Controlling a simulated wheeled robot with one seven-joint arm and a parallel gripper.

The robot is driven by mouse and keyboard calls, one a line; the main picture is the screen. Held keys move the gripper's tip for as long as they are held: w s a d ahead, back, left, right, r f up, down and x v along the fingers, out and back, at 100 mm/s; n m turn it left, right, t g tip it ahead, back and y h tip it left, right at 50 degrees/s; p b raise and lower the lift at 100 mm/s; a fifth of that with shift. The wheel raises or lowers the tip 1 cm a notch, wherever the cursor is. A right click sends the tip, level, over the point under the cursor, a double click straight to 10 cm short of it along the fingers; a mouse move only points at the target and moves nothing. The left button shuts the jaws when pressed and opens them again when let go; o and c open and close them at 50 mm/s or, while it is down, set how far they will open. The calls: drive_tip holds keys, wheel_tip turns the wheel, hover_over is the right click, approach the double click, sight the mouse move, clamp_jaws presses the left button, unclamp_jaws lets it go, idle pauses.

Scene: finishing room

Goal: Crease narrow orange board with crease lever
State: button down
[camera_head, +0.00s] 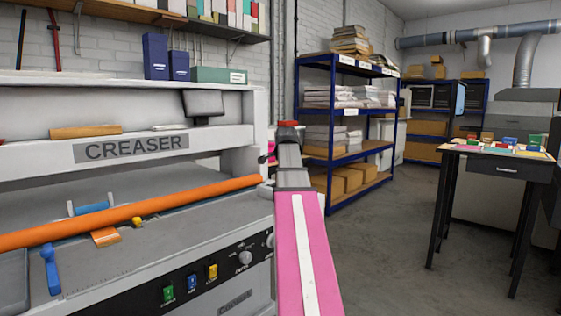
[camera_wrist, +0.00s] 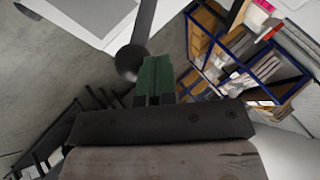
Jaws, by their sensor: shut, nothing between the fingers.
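The creaser (camera_head: 130,148) fills the left of the head view. A small narrow orange board (camera_head: 105,237) lies on its grey bed, partly under a long orange bar (camera_head: 150,209) across the front. In the wrist view my gripper (camera_wrist: 156,78) shows green fingers, shut and empty. A dark lever with a round ball knob (camera_wrist: 130,60) shows just beyond the fingertips, slightly left. I cannot tell whether the fingers touch the knob. My pink arm hides the machine's right end in the head view, and the fingers cannot be made out there.
A blue lever (camera_head: 50,270) and blue guide (camera_head: 92,208) sit on the bed. Coloured switches (camera_head: 191,282) line the front panel. Blue shelving (camera_head: 330,130) with paper and boxes stands behind. A black-legged table (camera_head: 490,152) holds coloured items at right. The floor between is clear.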

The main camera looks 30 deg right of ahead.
drive_tip(key=shift+s+d+f, duration=0.15)
drive_tip(key=shift+s+f, duration=0.4)
